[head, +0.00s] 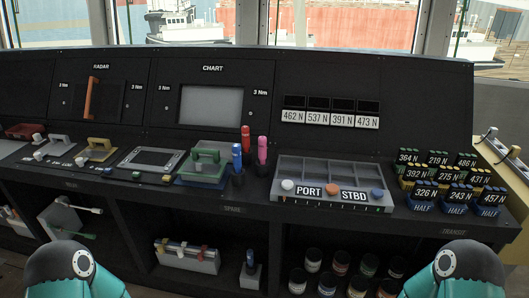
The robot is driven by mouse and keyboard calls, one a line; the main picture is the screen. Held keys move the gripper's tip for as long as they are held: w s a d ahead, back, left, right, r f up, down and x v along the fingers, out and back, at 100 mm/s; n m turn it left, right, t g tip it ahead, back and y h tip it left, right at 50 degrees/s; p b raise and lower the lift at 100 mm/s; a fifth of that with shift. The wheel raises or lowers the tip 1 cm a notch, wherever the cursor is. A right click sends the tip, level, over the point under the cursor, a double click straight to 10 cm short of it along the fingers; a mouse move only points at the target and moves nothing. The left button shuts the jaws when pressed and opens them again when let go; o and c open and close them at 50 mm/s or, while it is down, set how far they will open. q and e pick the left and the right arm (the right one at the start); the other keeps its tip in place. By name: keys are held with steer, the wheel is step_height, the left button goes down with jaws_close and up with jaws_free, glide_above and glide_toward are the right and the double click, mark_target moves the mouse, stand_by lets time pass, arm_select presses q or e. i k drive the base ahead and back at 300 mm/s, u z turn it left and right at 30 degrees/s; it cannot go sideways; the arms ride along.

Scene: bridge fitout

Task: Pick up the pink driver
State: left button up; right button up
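The pink driver (263,146) stands upright, handle up, in a dark holder (261,169) on the console top, right of centre. Its lower part is hidden in the holder. A red driver (245,138) stands just behind and left of it, and a blue driver (237,156) stands to its left in front. Neither gripper is in view; only rounded black and teal parts of my two arms show at the bottom left and bottom right.
A grey compartment tray (330,171) marked PORT and STBD lies right of the drivers. Labelled blocks (425,193) stand at the right. Jars (313,260), another blue driver (250,258) and a grey rack (185,257) fill shelves below.

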mark_target(262, 141)
steer(key=i, duration=0.85)
